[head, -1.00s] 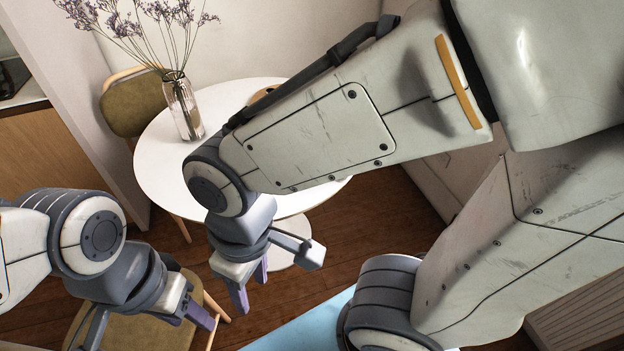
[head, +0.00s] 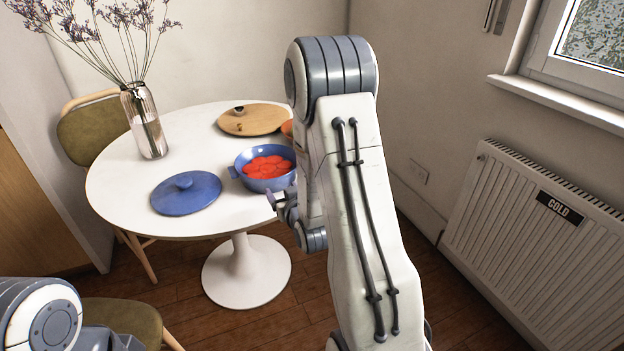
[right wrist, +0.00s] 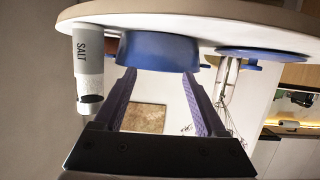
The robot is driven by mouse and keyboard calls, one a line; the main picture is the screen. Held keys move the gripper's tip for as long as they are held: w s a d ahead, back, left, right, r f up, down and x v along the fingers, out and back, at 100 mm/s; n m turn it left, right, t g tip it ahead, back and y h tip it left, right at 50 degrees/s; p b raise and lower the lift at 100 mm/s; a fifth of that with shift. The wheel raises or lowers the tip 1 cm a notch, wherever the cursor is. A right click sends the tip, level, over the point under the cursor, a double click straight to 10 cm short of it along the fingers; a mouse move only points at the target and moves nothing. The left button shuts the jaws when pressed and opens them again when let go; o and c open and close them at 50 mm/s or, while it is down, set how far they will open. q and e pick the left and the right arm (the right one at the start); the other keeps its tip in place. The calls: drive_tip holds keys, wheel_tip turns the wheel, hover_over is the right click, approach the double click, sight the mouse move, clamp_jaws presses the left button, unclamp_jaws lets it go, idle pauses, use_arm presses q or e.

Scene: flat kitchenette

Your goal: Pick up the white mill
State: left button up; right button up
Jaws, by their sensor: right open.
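The white mill (right wrist: 88,65), marked SALT, shows in the right wrist view, where the picture is upside down. It stands on the round white table (head: 120,200), left of the blue pot (right wrist: 155,48) in that view. In the head view I cannot see the mill; my right arm covers that side of the table. My right gripper (head: 272,202) is at the table's near right edge, close to the pot. Its fingers (right wrist: 160,85) are open and empty, with the mill outside them to the left in the wrist view. My left gripper is out of view.
The blue pot (head: 240,168) holds red pieces. A blue lid (head: 186,194), a glass vase with dried flowers (head: 145,125) and a round wooden board (head: 252,122) are on the table. An orange item (head: 287,128) is partly hidden. A radiator (head: 540,215) stands right.

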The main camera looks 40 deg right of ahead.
drive_tip(key=s+d+f+m+t+h+b, duration=0.2)
drive_tip(key=s+d+m+h+b, duration=0.15)
drive_tip(key=d, duration=0.55)
drive_tip(key=shift+n+h, duration=0.45)
drive_tip(key=shift+b+x, duration=1.5)
drive_tip(key=shift+x, duration=3.5)
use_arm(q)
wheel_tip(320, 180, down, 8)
use_arm(e)
drive_tip(key=shift+s+d+r, duration=0.15)
drive_tip(key=shift+d+r, duration=0.05)
clamp_jaws()
